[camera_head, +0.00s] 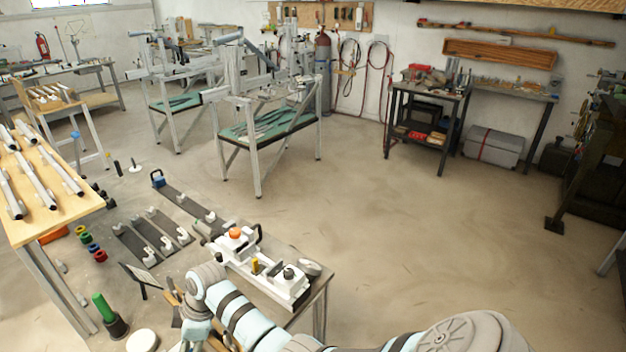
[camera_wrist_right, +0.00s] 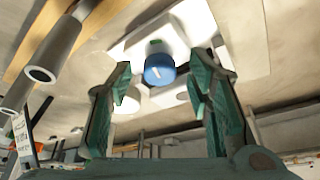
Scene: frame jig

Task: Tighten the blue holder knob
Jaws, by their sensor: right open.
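The blue knob (camera_wrist_right: 159,70) shows in the right wrist view, with a pale line on its face. It sits on a white holder part (camera_wrist_right: 185,30). My right gripper (camera_wrist_right: 160,90) has its two green fingers apart, one on each side of the knob in the picture. A gap shows between each finger and the knob, so they look apart from it; the depth between them is hard to judge. In the head view my right arm reaches in from the lower right, and its gripper is mostly hidden at the bottom edge. My left gripper is not in view.
A bench carries a white fixture (camera_head: 262,268) with an orange knob (camera_head: 236,233). Dark bars (camera_head: 180,203) with a blue block (camera_head: 157,178) lie behind it. A wooden table (camera_head: 60,212) with metal tubes stands at the left.

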